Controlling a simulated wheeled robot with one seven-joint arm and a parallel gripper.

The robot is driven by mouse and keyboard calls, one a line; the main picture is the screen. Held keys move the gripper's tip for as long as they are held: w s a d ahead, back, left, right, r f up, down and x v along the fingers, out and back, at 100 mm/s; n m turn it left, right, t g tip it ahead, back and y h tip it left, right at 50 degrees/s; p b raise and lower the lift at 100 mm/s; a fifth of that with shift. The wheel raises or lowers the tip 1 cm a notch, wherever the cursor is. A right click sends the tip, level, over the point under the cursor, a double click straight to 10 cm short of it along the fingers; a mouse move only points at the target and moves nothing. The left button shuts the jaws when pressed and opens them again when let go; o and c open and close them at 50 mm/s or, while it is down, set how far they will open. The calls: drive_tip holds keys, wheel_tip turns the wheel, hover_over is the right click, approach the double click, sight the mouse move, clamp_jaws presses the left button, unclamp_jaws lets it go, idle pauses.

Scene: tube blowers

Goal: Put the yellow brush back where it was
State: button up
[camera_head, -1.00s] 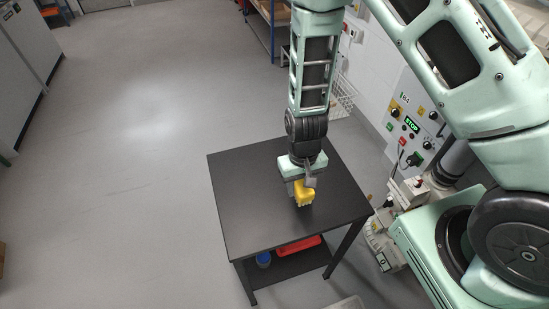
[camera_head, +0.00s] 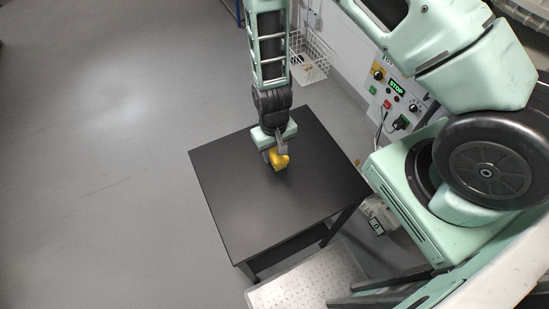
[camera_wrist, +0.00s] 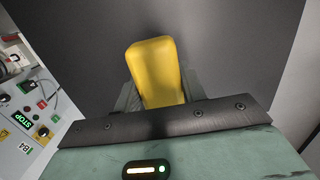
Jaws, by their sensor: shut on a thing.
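The yellow brush (camera_head: 279,159) is held at my gripper, over the black table (camera_head: 235,205). I cannot tell from the head view whether the brush touches the table top. In the wrist view the yellow brush (camera_wrist: 156,72) stands out between the two fingers of my gripper (camera_wrist: 163,92), which are shut on it. The fingertips are largely hidden behind the brush. The black table top fills most of the background there.
A control panel (camera_head: 396,95) with a green STOP display stands at the wall to the right. A wire basket (camera_head: 309,57) hangs on the wall behind the table. A pale speckled surface (camera_head: 300,285) lies in front of the table. The table top around the gripper is clear.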

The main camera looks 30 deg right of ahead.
drive_tip(key=shift+f+p, duration=0.75)
drive_tip(key=shift+f, duration=1.9)
drive_tip(key=o, duration=1.3)
drive_tip(key=shift+r, duration=0.1)
